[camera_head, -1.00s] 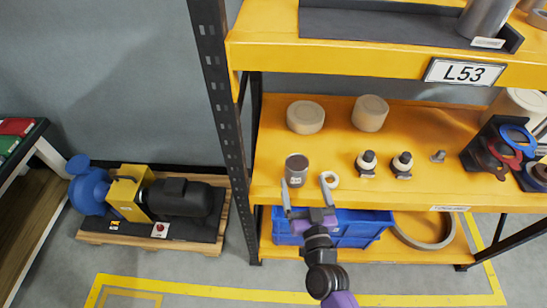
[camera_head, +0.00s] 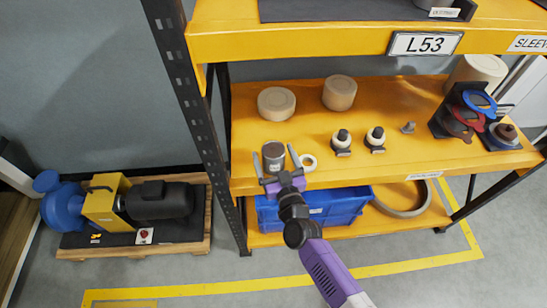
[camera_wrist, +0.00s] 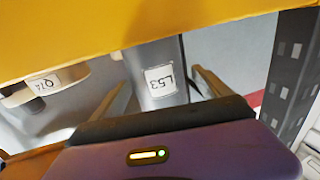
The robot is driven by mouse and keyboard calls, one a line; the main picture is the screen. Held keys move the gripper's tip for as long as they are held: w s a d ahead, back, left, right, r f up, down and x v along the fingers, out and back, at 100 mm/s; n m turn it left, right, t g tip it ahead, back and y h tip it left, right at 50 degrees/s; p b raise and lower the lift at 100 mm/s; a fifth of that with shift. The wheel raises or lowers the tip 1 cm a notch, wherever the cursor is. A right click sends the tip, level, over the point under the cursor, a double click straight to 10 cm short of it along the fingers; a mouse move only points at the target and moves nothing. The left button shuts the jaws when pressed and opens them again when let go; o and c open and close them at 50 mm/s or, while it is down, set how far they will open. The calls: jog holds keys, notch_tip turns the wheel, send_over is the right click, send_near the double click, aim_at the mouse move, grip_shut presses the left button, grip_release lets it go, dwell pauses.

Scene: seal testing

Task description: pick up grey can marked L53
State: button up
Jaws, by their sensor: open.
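The grey can (camera_head: 274,157) stands upright near the front left of the yellow middle shelf. In the wrist view the grey can (camera_wrist: 150,62) shows its white L53 label. My gripper (camera_head: 274,163) is at the shelf's front edge, its two fingers spread left and right of the can in the head view. In the wrist view my gripper (camera_wrist: 160,96) is open, and the can shows between its fingers with room on both sides. I cannot tell how far the fingertips reach along the can.
A pale ring (camera_head: 308,162) lies close right of the can. Two beige round cans (camera_head: 276,104) (camera_head: 340,93) stand behind. A dark rack post (camera_head: 190,90) rises at left. The upper yellow shelf (camera_head: 350,43) overhangs; a blue crate (camera_head: 335,208) sits below.

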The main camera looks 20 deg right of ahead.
jog(key=shift+w, duration=0.25)
jog(key=c, duration=1.6)
jog(key=shift+c, duration=1)
jog(key=shift+d+r, duration=0.1)
